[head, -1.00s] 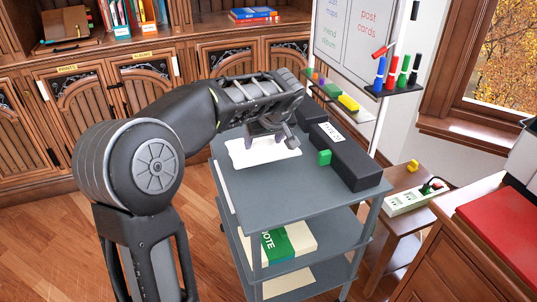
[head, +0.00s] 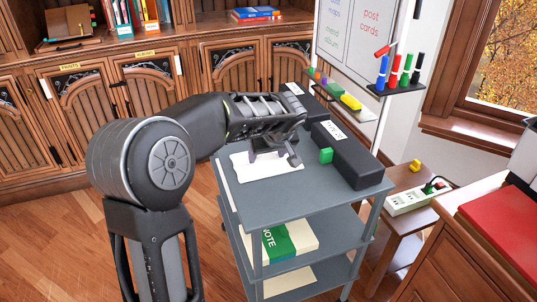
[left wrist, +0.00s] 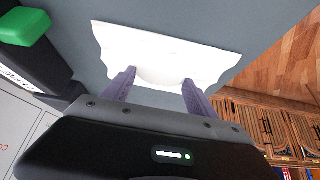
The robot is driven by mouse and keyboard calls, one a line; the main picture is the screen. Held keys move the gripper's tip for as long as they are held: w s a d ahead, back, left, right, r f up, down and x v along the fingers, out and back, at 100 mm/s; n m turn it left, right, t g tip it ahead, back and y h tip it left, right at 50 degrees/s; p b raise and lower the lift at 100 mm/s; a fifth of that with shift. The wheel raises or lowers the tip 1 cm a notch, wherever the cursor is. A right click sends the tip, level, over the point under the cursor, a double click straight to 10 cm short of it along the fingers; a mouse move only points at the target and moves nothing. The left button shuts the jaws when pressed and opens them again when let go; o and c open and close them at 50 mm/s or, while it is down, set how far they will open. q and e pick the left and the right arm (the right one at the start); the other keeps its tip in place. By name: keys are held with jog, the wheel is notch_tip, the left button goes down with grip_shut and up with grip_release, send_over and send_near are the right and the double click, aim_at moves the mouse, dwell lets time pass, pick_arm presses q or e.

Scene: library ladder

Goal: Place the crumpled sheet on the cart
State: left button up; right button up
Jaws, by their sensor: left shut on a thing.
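The crumpled sheet (head: 268,172) is white with uneven edges. It is at the grey cart's top (head: 300,205), over its far left part. I cannot tell whether it fully rests on the surface or is just above it. My left gripper (head: 273,157) points down from above and is shut on the sheet's near part. In the left wrist view the sheet (left wrist: 165,52) spreads beyond the two purple fingers (left wrist: 159,80), with the grey cart top behind it. My right gripper is not in view.
Black boxes (head: 345,158) line the cart top's right side, with a green block (head: 326,156) beside the sheet. The near cart top is clear. A whiteboard (head: 355,40) with a marker tray (head: 395,88) stands behind right. A side table (head: 400,225) holds a power strip.

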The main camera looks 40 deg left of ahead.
pick_arm(q)
jog(key=shift+s+f, duration=0.1)
jog(key=shift+s+f+b, duration=0.1)
jog(key=shift+b, duration=0.2)
jog(key=o, duration=1.3)
jog(key=shift+d, duration=0.1)
jog(key=shift+r+p, duration=0.3)
jog(key=shift+p, duration=0.1)
jog(key=v, duration=1.2)
jog(key=shift+p, duration=0.45)
